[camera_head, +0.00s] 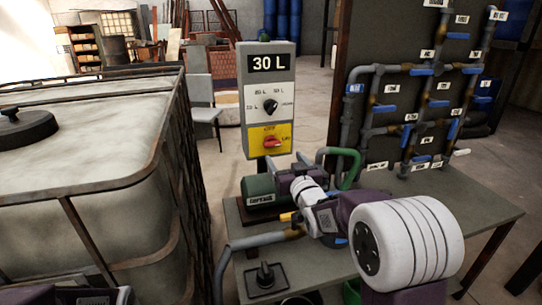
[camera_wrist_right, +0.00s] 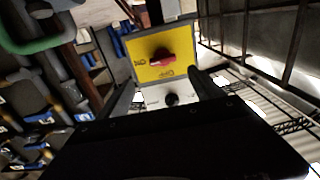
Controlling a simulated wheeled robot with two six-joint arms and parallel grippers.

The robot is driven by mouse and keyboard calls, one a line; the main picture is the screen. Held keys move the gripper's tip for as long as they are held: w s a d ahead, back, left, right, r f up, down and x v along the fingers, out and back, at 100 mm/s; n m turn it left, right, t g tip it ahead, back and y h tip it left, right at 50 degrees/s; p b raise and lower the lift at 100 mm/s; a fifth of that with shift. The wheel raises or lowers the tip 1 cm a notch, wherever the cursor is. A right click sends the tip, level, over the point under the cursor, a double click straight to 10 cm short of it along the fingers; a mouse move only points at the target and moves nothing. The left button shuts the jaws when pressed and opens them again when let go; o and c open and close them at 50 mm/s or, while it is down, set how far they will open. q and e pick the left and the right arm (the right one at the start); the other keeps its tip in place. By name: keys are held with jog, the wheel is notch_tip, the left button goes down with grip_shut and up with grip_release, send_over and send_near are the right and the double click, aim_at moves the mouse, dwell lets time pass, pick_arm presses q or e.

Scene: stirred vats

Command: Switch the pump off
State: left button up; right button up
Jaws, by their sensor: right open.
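The pump's control box (camera_head: 283,88) stands on a post and shows "30 L" at its top. Below that is a black selector knob (camera_head: 270,105). At the bottom, a red switch handle (camera_head: 272,142) sits on a yellow plate (camera_head: 254,151); it lies roughly crosswise, with small labels above and at its right. The green pump (camera_head: 262,196) is on the bench below. My right gripper (camera_head: 288,170) is in front of and below the yellow plate. In the right wrist view its open fingers (camera_wrist_right: 163,90) frame the box, with the red handle (camera_wrist_right: 160,58) beyond them, apparently untouched. My left gripper's jaws are out of view.
A caged white vat (camera_head: 75,110) fills the left side. A pipe panel (camera_head: 410,40) with blue-handled valves stands behind the grey bench (camera_head: 480,205) at right. A green hose (camera_head: 352,165) rises near my right wrist. A black handle on a plate (camera_head: 264,276) sits at the bench's front.

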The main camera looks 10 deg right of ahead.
aim_at(273, 145)
jog(key=w, duration=0.6)
jog(key=w+a+p, duration=0.1)
jog(key=w, duration=0.2)
jog(key=shift+w+f, duration=0.1)
jog(key=shift+w, duration=0.25)
jog(key=c, duration=1.4)
